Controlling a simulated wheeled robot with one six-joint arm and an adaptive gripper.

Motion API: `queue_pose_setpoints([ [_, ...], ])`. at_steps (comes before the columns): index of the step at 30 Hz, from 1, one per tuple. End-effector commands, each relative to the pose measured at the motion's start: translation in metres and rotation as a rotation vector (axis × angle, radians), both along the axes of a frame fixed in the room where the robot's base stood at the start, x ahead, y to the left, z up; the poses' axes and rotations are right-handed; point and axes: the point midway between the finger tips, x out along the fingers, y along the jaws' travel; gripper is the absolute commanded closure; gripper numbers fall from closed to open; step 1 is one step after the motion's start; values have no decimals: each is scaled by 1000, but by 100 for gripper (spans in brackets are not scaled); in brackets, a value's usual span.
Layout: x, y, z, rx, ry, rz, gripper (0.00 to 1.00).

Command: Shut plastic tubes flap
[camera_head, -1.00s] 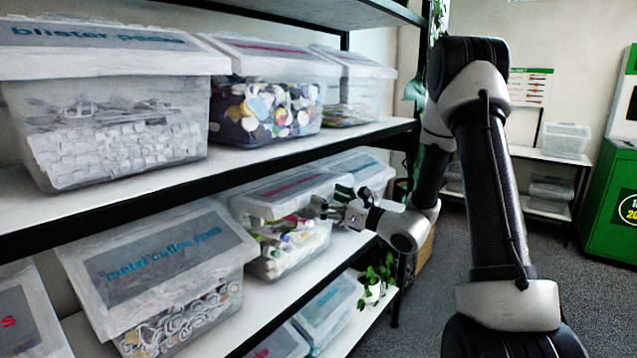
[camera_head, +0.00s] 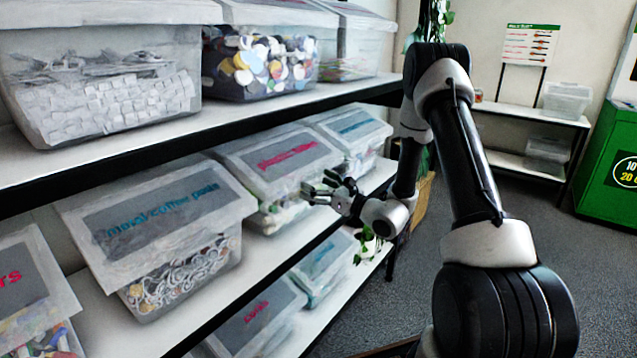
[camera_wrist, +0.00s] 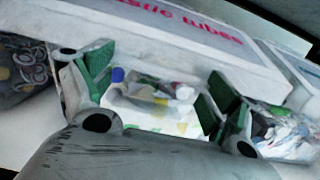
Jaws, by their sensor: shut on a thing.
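The plastic tubes flap (camera_head: 283,160) is the pale lid with red lettering on a clear bin on the middle shelf. It slopes down toward the front and looks lowered over the bin; whether it is fully seated I cannot tell. The tubes bin (camera_head: 270,218) shows coloured contents below the flap's front edge. My gripper (camera_head: 318,188) is at the right part of that front edge. In the wrist view the flap (camera_wrist: 190,40) spans just above my gripper's green-padded fingers (camera_wrist: 155,90). The fingers stand apart but hold something I cannot make out. Contact with the flap is unclear.
A metal coffee pods bin (camera_head: 165,215) stands to the left and a blue-lettered bin (camera_head: 358,128) to the right. The upper shelf (camera_head: 230,118) overhangs the bins. A plant (camera_head: 368,245) is below my gripper. Open floor (camera_head: 390,310) lies to the right.

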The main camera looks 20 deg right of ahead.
Motion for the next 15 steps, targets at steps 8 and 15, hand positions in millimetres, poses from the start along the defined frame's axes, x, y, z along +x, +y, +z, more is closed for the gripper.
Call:
queue_pose_setpoints([
  [8, -1, 1, -6, -4, 16, 0, 54],
  [15, -1, 1, -5, -3, 13, 0, 0],
])
